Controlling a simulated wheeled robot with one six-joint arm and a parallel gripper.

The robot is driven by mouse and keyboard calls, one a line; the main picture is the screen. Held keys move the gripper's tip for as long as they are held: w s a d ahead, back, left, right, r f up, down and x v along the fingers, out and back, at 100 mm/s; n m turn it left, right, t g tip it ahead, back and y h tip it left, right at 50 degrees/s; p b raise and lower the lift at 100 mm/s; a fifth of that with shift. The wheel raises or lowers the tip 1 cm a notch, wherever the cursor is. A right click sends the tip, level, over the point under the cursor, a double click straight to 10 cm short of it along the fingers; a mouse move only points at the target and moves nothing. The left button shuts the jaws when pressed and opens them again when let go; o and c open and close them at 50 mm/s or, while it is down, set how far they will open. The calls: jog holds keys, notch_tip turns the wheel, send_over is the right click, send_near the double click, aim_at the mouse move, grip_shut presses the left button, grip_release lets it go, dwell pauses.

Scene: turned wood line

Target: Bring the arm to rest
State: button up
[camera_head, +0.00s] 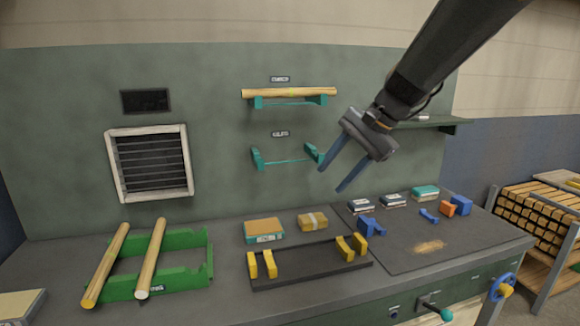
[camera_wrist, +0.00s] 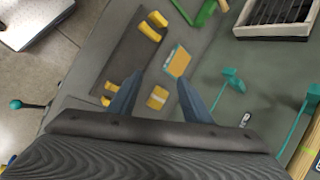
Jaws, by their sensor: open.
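My gripper (camera_head: 345,172) hangs in the air over the right part of the bench, in front of the green back panel. Its two blue fingers are apart with nothing between them. In the wrist view the open fingers (camera_wrist: 158,92) point down toward the bench, with a tan block (camera_wrist: 157,97) and a dark fixture (camera_wrist: 130,55) with yellow supports seen far below. My dark arm comes in from the upper right of the head view.
A turned rod (camera_head: 290,92) lies on the upper teal wall bracket; the lower bracket (camera_head: 285,161) is empty. Two rods (camera_head: 152,255) lie on a green rack (camera_head: 190,281). An orange-topped box (camera_head: 264,230) and small blue pieces (camera_head: 371,227) stand on the bench. A shelf (camera_head: 430,124) is behind my arm.

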jog(key=s+d+f+n+h, duration=0.3)
jog(key=s+d+f+n, duration=0.1)
jog(key=s+f, duration=0.6)
jog(key=s+d+f+n+g+h, duration=0.1)
jog(key=s+d+f+n+h, duration=0.2)
jog(key=s+f, duration=0.7)
jog(key=s+d+n, duration=0.1)
jog(key=s+n, duration=0.1)
jog(key=s, duration=0.1)
jog(key=shift+d+f+g, duration=0.15)
jog(key=shift+d+g, duration=0.05)
jog(key=shift+g, duration=0.1)
